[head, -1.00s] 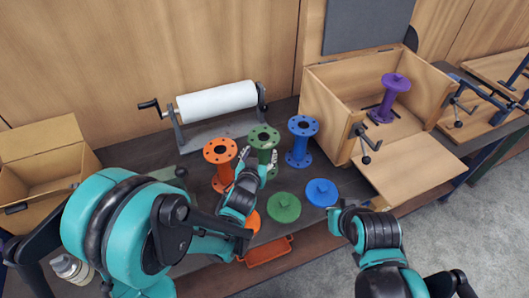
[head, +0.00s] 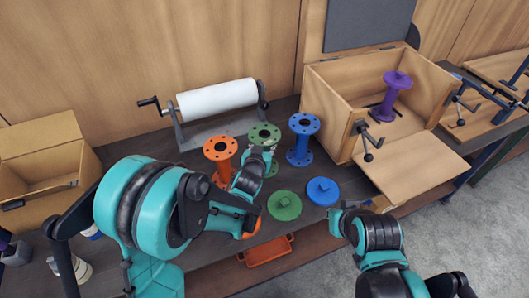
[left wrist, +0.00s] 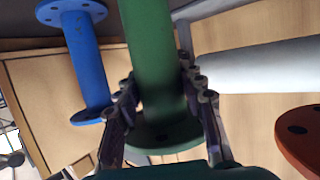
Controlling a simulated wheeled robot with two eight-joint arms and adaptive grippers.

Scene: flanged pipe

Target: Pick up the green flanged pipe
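The green flanged pipe (head: 264,135) stands upright on the table between an orange and a blue flanged pipe. My left gripper (head: 262,152) is at its shaft, just under the top flange. In the left wrist view, the green pipe (left wrist: 153,60) runs between the two fingers (left wrist: 160,85), one on each side. The fingers look spread around the shaft, with small gaps; contact is not clear.
The orange pipe (head: 221,152) and blue pipe (head: 302,140) stand close on either side. Green (head: 285,206) and blue (head: 323,192) discs lie in front. A paper roll (head: 217,99) is behind. An open wooden box (head: 325,110) holds a purple pipe (head: 390,95).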

